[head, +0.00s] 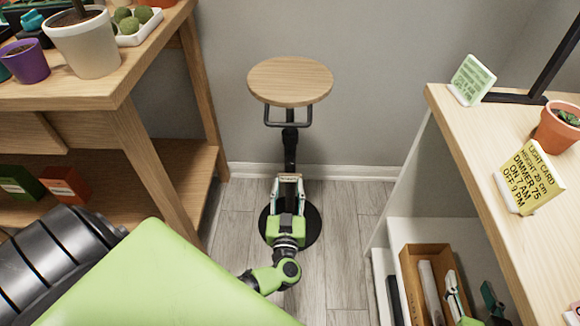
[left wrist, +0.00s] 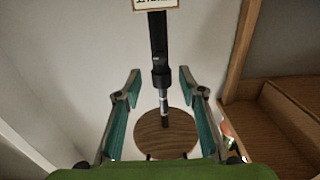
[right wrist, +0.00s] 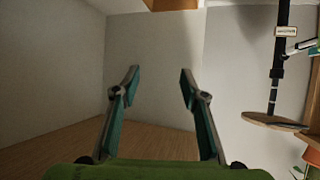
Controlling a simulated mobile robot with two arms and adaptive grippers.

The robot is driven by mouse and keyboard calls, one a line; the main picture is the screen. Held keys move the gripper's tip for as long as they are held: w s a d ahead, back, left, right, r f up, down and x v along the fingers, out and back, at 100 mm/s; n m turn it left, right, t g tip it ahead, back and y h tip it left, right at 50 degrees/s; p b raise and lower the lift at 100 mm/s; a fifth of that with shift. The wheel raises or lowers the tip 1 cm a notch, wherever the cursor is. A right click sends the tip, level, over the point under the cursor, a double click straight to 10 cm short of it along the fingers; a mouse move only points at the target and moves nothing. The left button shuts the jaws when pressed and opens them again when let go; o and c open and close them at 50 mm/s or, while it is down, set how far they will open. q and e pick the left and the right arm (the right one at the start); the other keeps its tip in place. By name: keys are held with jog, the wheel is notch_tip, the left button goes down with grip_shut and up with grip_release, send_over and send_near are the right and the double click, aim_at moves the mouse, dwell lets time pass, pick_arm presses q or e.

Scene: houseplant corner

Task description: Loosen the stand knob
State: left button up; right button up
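The plant stand has a round wooden top (head: 290,81), a black pole (head: 290,148) and a round black base (head: 312,228). In the left wrist view the wooden top (left wrist: 165,134) appears below and a black collar (left wrist: 161,78) sits on the pole; I cannot clearly make out a separate knob. My left gripper (head: 288,180) is open and empty in front of the pole, low down. Its fingers show on either side of the pole in the left wrist view, apart from it. My right gripper (right wrist: 160,74) is open and empty, out at the right.
A wooden bench (head: 130,105) with pots and a lower shelf stands left of the stand. At the right a shelf unit (head: 470,155) bears cards and a potted plant (head: 558,126); an open wooden box (head: 411,262) is below. Grey floor between them is clear around the base.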

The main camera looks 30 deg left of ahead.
aim_at(290, 163)
pick_arm(q)
jog(key=b+x, duration=0.1)
jog(key=x, duration=0.3)
jog(key=shift+w+a, duration=0.2)
jog(key=shift+w, duration=0.15)
jog(key=b+x, duration=0.1)
jog(key=x, duration=0.2)
jog(key=shift+w+a, duration=0.15)
jog(key=shift+w, duration=0.25)
jog(key=shift+w+a+b, duration=0.15)
jog(key=shift+b, duration=0.15)
pick_arm(e)
jog(key=w+a+r+t+y, duration=0.1)
jog(key=r+t, duration=0.2)
jog(key=r, duration=0.4)
jog(key=w+a+r+t+y, duration=0.1)
jog(key=w+r+t, duration=0.1)
jog(key=r+t, duration=0.2)
notch_tip(290, 163, up, 4)
jog(key=shift+w+a+f+t+y, duration=0.2)
jog(key=shift+a+t+y, duration=0.1)
jog(key=shift+a, duration=0.1)
pick_arm(q)
grip_shut()
